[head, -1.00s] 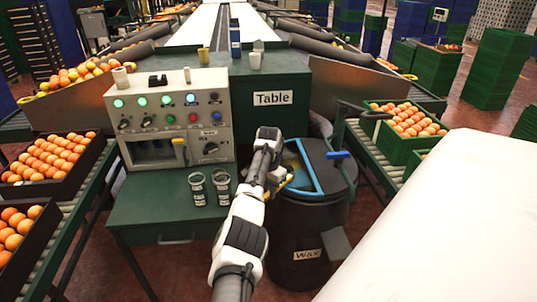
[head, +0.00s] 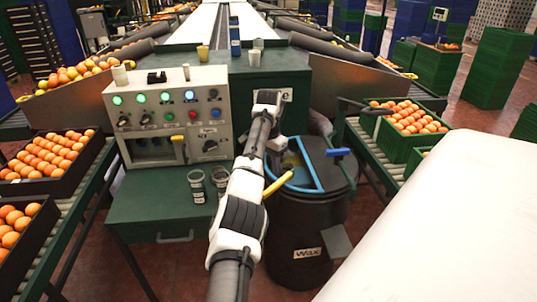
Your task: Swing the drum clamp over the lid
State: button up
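The dark drum (head: 290,235), labelled Wax, stands right of the green table. Its top shows a dark lid part (head: 325,172) and a blue-edged opening (head: 300,178) on the left. A blue handle (head: 338,152) lies at the right of the top. A yellow bar (head: 278,184) sticks out at the drum's left rim, beside my arm. I cannot tell for sure which part is the clamp. My gripper (head: 267,100) is raised behind and left of the drum top, in front of the Table sign. It looks apart from the drum; its fingers are not clear.
A control panel (head: 170,118) with lit buttons and two small glass jars (head: 197,187) (head: 220,180) stand on the green table, left of my arm. A green orange crate (head: 412,122) is on the right conveyor. A large white surface (head: 450,220) fills the lower right.

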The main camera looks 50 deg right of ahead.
jog(key=shift+r, duration=1.8)
